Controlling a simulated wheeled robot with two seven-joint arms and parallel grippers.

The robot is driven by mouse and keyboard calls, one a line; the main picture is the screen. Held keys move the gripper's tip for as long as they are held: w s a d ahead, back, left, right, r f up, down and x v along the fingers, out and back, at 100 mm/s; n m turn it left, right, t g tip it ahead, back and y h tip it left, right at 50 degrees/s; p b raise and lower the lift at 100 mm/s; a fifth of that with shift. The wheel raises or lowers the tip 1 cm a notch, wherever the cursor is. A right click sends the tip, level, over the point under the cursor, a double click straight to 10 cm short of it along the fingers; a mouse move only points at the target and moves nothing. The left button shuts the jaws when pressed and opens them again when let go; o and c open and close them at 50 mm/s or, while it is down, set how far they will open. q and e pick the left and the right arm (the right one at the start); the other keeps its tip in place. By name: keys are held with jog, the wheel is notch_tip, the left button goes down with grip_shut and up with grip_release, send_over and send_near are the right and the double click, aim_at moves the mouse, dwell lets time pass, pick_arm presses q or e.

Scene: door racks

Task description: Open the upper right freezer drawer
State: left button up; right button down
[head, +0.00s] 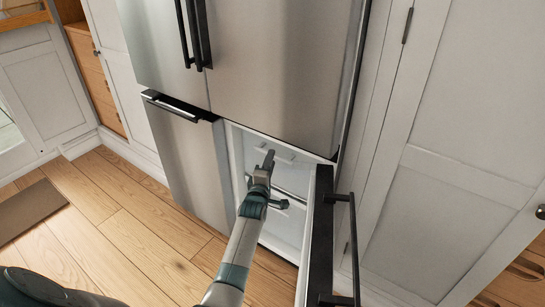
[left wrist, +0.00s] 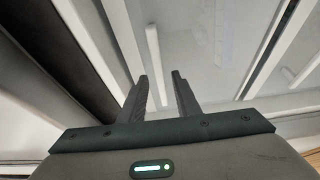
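The lower right freezer door (head: 322,235) stands swung open toward me, and the white freezer compartment (head: 240,150) shows behind it. Pale drawer parts (head: 292,182) show inside, partly hidden by my arm; I cannot make out the upper drawer's full outline. My left gripper (head: 268,160) reaches into the compartment's opening. In the left wrist view its two fingers (left wrist: 160,76) are apart with nothing between them. Ahead of them is a pale, see-through panel (left wrist: 220,40) with white bars (left wrist: 152,50). I cannot tell whether the fingers touch it. My right gripper is out of view.
The open door's black handle (head: 340,245) juts out at the right. The upper fridge doors (head: 275,65) and lower left door (head: 190,155) are shut. White cabinets (head: 455,150) stand at the right. The wooden floor (head: 120,230) at the left is clear except for a brown mat (head: 28,212).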

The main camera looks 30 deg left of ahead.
pick_arm(q)
jog(key=shift+x, duration=1.95)
grip_shut()
